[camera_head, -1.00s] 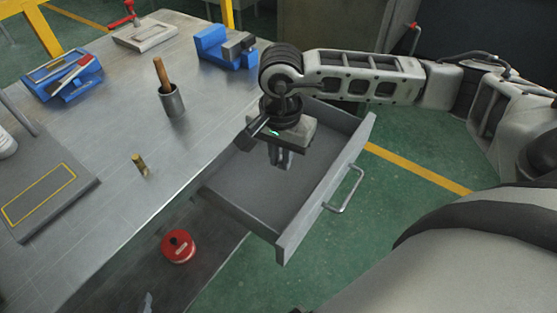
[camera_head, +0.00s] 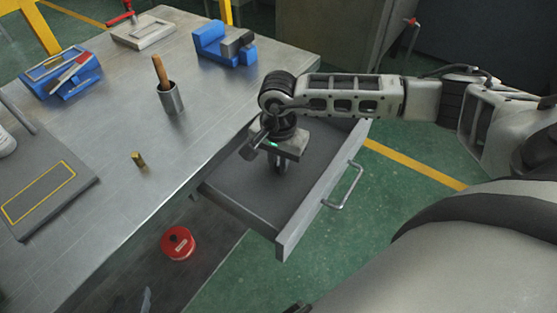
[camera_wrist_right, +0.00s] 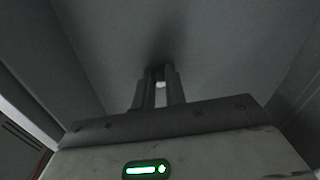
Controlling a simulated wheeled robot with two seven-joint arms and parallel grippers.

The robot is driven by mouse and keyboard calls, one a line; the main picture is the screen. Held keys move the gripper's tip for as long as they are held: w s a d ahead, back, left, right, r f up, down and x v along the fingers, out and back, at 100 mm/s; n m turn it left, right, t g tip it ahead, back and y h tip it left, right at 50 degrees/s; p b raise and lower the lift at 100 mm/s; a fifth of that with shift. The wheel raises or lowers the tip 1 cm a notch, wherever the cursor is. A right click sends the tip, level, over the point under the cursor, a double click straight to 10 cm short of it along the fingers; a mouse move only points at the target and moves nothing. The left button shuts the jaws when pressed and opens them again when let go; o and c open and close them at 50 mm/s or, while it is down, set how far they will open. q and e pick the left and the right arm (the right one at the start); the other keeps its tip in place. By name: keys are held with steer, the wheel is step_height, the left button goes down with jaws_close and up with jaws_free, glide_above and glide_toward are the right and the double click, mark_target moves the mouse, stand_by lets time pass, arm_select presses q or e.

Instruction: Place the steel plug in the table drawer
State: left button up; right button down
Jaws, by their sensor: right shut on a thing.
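The table drawer (camera_head: 225,200) is pulled open below the table's right edge. My right gripper (camera_head: 281,170) points down inside it, its fingertips low and close to the drawer floor. In the right wrist view the fingers of my right gripper (camera_wrist_right: 158,80) are shut on a small bright piece, the steel plug (camera_wrist_right: 160,85), mostly hidden between them. Whether it touches the drawer floor I cannot tell. The drawer floor (camera_wrist_right: 215,60) around it looks bare. My left gripper is not clearly in view.
The metal table (camera_head: 110,215) holds a brass plug (camera_head: 139,160), a cup with a wooden-handled tool (camera_head: 171,98), a blue vise (camera_head: 222,45) and a blue fixture (camera_head: 62,75). A red round container (camera_head: 177,243) sits below the table. The drawer front has a handle (camera_head: 345,188).

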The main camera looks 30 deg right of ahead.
steer(key=c, duration=1.4)
jaws_free()
steer(key=shift+c, duration=0.2)
steer(key=shift+r+p, duration=0.15)
steer(key=shift+p, duration=0.15)
step_height(320, 180, up, 12)
steer(key=shift+r, duration=0.1)
